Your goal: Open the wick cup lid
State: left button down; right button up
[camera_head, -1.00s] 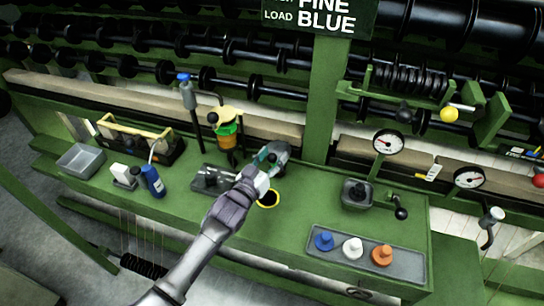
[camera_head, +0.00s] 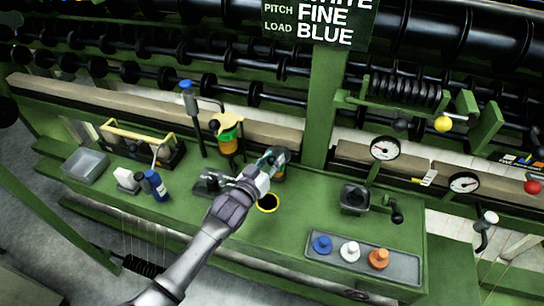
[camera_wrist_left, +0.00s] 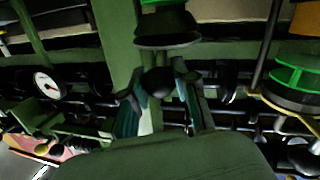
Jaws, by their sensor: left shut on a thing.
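My left gripper (camera_head: 268,161) is over the green bench, at a small dark grey cup-like fitting (camera_head: 281,156) near the post, which it partly hides. In the left wrist view, the fingers (camera_wrist_left: 160,105) are closed around a round black knob (camera_wrist_left: 158,82). A dark, flared lid-like part (camera_wrist_left: 167,30) is just beyond the knob, with bright green above it. I take this part for the wick cup lid, but cannot tell whether it is raised. My right gripper is not in view.
A tray (camera_head: 364,254) with blue, white and orange knobs lies at the bench's front right. A dark square box with a crank (camera_head: 355,198) is behind it.

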aim_at(277, 155)
pick_arm(q)
jog(key=r+g+p, duration=0.1)
jog(key=p, duration=0.1)
jog(key=w+r+p, duration=0.1)
jog(key=p, duration=0.1)
jog(key=shift+d+r+g+y, duration=0.15)
jog(key=shift+r+g+y, duration=0.1)
jog(key=shift+g+y, duration=0.15)
jog(key=shift+w+r+p, duration=0.2)
jog(key=shift+p, duration=0.1)
jog(key=shift+w+d+r, duration=0.2)
jog(key=shift+w+r, duration=0.25)
jog(key=shift+r, duration=0.1)
jog(key=shift+w+d+r, duration=0.2)
jog(key=shift+w+r, duration=0.25)
jog(key=shift+w, duration=0.15)
jog(key=shift+w+d+r, duration=0.15)
jog(key=shift+w+r, duration=0.25)
jog(key=shift+w, duration=0.15)
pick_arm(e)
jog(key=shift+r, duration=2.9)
pick_arm(q)
jog(key=c, duration=0.9)
grip_release()
jog(key=shift+f, duration=0.15)
jog(key=shift+o, duration=0.2)
jog(key=shift+f, duration=0.1)
